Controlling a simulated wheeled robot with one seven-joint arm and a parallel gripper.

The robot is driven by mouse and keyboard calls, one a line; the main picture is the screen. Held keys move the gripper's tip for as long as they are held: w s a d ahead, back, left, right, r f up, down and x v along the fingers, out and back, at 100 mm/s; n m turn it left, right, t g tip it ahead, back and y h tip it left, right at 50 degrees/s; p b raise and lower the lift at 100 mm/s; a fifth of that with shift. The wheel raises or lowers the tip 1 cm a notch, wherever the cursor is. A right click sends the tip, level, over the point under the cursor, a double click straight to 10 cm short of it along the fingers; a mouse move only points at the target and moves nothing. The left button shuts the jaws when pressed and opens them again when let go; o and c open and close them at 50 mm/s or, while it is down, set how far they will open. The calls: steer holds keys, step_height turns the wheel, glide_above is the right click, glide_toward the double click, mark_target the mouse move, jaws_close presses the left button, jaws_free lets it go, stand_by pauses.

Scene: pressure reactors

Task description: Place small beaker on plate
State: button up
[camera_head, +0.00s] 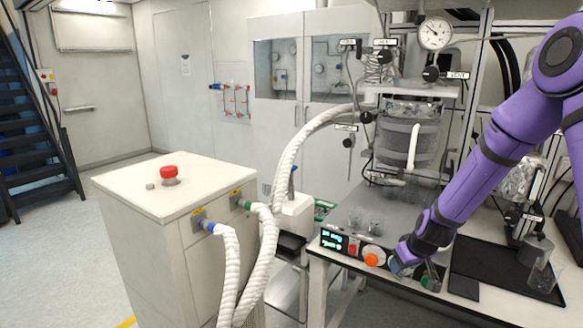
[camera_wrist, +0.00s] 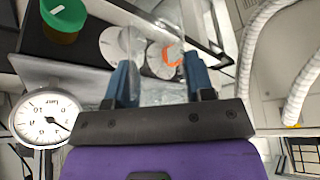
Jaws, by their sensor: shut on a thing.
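My gripper (camera_head: 397,265) is low over the front of the bench, just right of an instrument panel with a lit display. In the wrist view my gripper (camera_wrist: 160,85) has its two blue fingers shut on a clear glass thing, which looks like the small beaker (camera_wrist: 158,90). Its outline is faint, and in the head view it is hidden behind the gripper. I cannot tell whether beaker and plate touch.
Two small glass vessels (camera_head: 375,227) stand behind the panel. A black tray (camera_head: 490,265) with a glass beaker (camera_head: 543,278) lies to the right. The reactor (camera_head: 410,140) stands behind. A white cabinet (camera_head: 160,200) with hoses is at the left, with open floor beyond.

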mark_target(402, 279)
steer(key=f+m, duration=0.1)
steer(key=f, duration=0.1)
steer(key=s+f+m, duration=0.1)
steer(key=f, duration=0.1)
steer(key=a+f+h, duration=0.1)
steer(key=shift+s+f+m, duration=0.15)
steer(key=shift+f+m, duration=0.25)
steer(key=shift+s+f+m, duration=0.25)
steer(key=shift+f+m, duration=0.15)
steer(key=shift+f, duration=0.2)
